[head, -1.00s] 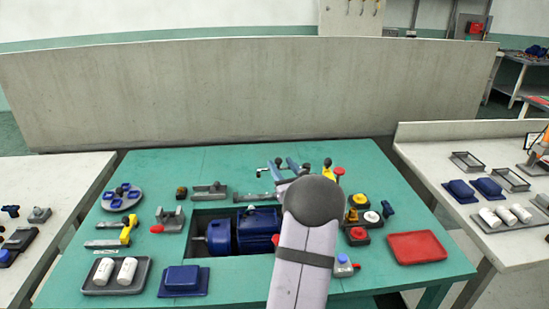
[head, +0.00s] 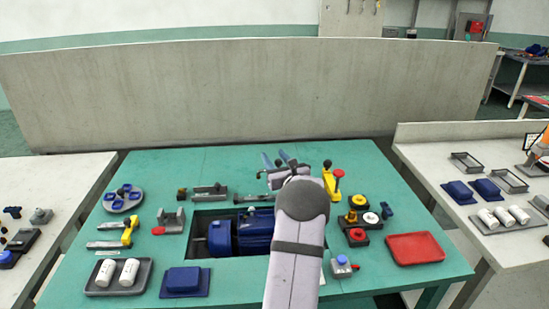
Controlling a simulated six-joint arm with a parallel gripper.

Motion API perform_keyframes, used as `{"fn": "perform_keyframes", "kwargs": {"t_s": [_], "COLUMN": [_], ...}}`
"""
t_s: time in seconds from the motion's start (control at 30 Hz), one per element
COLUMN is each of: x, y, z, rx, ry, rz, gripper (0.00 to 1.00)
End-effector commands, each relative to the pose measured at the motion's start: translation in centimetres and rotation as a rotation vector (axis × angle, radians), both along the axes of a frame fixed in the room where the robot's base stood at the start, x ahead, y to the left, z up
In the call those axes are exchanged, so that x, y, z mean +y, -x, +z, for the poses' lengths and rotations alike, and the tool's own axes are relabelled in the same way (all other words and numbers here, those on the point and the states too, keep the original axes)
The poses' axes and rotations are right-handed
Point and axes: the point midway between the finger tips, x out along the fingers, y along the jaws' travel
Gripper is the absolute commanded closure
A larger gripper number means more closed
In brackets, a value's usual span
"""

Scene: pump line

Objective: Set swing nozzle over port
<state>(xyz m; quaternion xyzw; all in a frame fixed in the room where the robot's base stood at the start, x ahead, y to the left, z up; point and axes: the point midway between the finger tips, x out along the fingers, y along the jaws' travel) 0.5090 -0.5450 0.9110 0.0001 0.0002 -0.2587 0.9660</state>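My gripper (head: 276,158) is above the back middle of the green table, past the blue motor. Its two blue-grey fingers point away from me with a gap between them, and I see nothing held. I cannot clearly tell which part is the swing nozzle or where the port is. A grey bar (head: 252,198) sits just behind the motor, to the left of my wrist. A yellow upright part (head: 331,184) with a red knob (head: 339,173) stands to the right of my gripper. My arm hides the table between the motor and the buttons.
The blue motor (head: 240,232) lies in a dark recess. Yellow and red buttons (head: 358,236) and a red tray (head: 415,247) are at right. A tray with white cylinders (head: 118,276) and a blue block (head: 183,280) are at front left.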

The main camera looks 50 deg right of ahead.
Motion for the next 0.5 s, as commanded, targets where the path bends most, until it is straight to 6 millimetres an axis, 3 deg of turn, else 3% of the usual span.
{"fn": "perform_keyframes", "kwargs": {"t_s": [0.07, 0.2, 0.5], "x": [0.0, 0.01, 0.18], "y": [0.01, 0.02, 0.24], "z": [0.0, 0.01, 0.06], "rx": [0.0, 0.0, -0.004], "ry": [0.0, 0.0, 0.003], "rz": [0.0, 0.0, 0.028], "gripper": [0.65, 0.98, 1.0]}}
